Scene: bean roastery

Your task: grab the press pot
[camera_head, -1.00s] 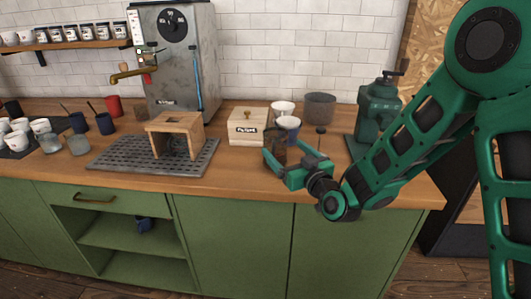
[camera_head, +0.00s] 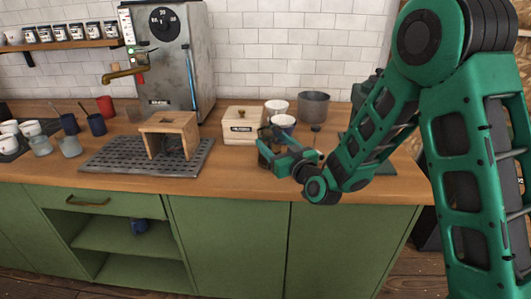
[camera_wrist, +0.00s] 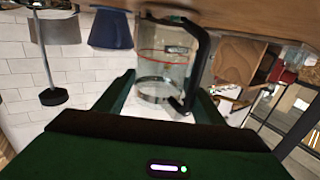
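The press pot (camera_wrist: 165,62) is a clear glass cylinder with a black handle and a metal band, seen upside down in the wrist view. In the head view the pot (camera_head: 271,138) stands on the counter, partly hidden behind my gripper (camera_head: 283,152). My gripper (camera_wrist: 162,100) is open, with one finger on each side of the pot in the wrist view. The right finger lies close to the black handle. I cannot tell whether either finger touches the pot.
A wooden box (camera_head: 242,134) stands left of the pot, with pale cups (camera_head: 284,121) and a grey canister (camera_head: 313,106) behind it. A green grinder (camera_head: 366,100) is partly hidden by my arm. Further left are a wooden stand (camera_head: 178,120) and a grey espresso machine (camera_head: 168,65).

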